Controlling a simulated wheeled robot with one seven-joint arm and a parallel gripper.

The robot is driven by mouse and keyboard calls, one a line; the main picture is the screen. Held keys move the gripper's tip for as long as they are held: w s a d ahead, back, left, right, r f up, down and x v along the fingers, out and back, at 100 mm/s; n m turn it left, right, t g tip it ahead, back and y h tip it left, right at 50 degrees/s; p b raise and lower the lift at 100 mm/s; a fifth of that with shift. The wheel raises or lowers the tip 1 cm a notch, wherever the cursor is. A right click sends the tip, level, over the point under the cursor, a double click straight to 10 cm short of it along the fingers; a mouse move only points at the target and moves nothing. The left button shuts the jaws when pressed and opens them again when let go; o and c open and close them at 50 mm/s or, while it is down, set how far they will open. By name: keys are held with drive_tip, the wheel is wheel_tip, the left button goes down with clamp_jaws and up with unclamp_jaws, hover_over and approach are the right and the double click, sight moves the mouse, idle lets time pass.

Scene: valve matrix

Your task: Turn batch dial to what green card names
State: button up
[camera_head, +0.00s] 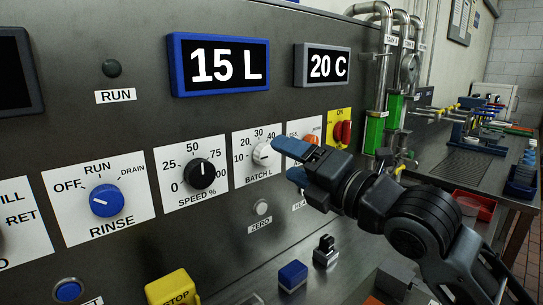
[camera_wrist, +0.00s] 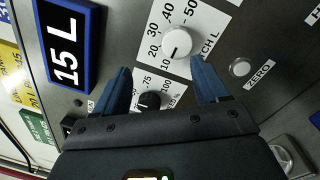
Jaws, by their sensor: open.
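The batch dial is a white round knob (camera_head: 264,154) on a white plate marked BATCH L, with numbers from 10 to 50. In the wrist view the knob (camera_wrist: 176,40) has a dark pointer line directed near the 10. A blue-framed display (camera_head: 219,64) above reads 15 L. My gripper (camera_head: 283,158) is open, its blue fingers close to the dial's right side in the head view. In the wrist view the fingers (camera_wrist: 163,76) stand apart with nothing between their tips, the knob beyond them. A green card (camera_wrist: 38,127) shows at the left; its writing is too small to read.
The black speed knob (camera_head: 200,173) and blue rinse knob (camera_head: 106,200) sit left of the dial. A zero button (camera_head: 262,207) is below it. A red knob on a yellow plate (camera_head: 343,132) is to the right. A yellow stop box (camera_head: 172,288) stands in front.

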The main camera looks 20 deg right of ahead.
sight(269, 156)
drive_tip(key=shift+n+g+h, duration=0.3)
drive_tip(key=shift+n, duration=0.4)
drive_tip(key=shift+w+a+f+p, duration=0.2)
drive_tip(key=shift+w+p, duration=0.4)
drive_tip(key=shift+w, duration=0.65)
drive_tip(key=shift+w+a+f+p, duration=0.1)
drive_tip(key=shift+w+f+p, duration=0.2)
drive_tip(key=shift+w+p, duration=0.7)
drive_tip(key=shift+w+a+f+p, duration=0.1)
drive_tip(key=shift+w+f+p, duration=0.15)
drive_tip(key=shift+w, duration=1.3)
drive_tip(key=shift+c, duration=0.5)
drive_tip(key=c, duration=1)
drive_tip(key=shift+o, duration=0.2)
